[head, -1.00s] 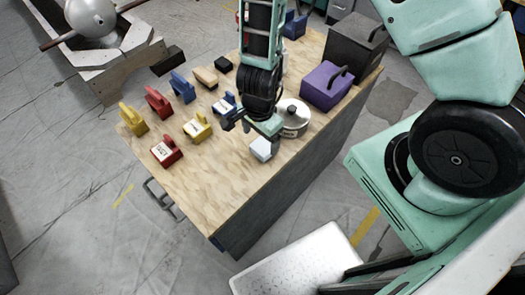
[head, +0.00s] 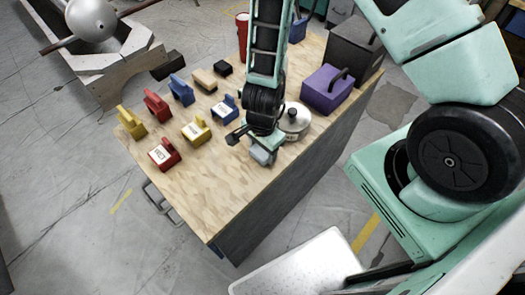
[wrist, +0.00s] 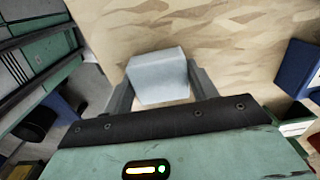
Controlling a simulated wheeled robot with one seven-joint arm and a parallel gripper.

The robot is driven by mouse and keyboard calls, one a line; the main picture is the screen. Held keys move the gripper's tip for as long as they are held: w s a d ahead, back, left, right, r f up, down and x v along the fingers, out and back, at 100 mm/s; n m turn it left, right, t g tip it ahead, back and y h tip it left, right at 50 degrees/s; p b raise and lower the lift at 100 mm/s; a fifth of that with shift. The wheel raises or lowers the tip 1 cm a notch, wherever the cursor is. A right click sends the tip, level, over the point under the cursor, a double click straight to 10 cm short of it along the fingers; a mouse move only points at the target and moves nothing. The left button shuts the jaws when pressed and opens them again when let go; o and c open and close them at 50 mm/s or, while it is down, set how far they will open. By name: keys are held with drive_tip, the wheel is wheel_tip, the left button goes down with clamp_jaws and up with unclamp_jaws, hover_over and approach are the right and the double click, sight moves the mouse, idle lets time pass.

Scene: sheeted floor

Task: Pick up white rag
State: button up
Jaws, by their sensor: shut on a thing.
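The white rag (wrist: 159,76) is a pale, block-shaped piece between my fingers in the wrist view. In the head view the rag (head: 262,156) shows only in part, below my gripper (head: 252,146). My gripper (wrist: 160,88) is shut on the rag, with one finger against each side. It is over the wooden table top, near the table's front right edge. I cannot tell whether the rag touches the table.
The wooden table (head: 215,195) has bare room at its front corner. A silver lidded pot (head: 295,122) stands close behind my gripper. A purple box (head: 328,88) and a dark box (head: 354,50) stand further back. Several coloured blocks, including a red one (head: 164,154), stand to the left.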

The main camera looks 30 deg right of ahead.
sight(262, 150)
wheel_tip(262, 150, up, 10)
drive_tip(key=p, duration=0.4)
drive_tip(key=shift+p, duration=0.3)
drive_tip(key=shift+o, duration=1.4)
drive_tip(key=shift+c, duration=1.1)
drive_tip(key=shift+s, duration=0.1)
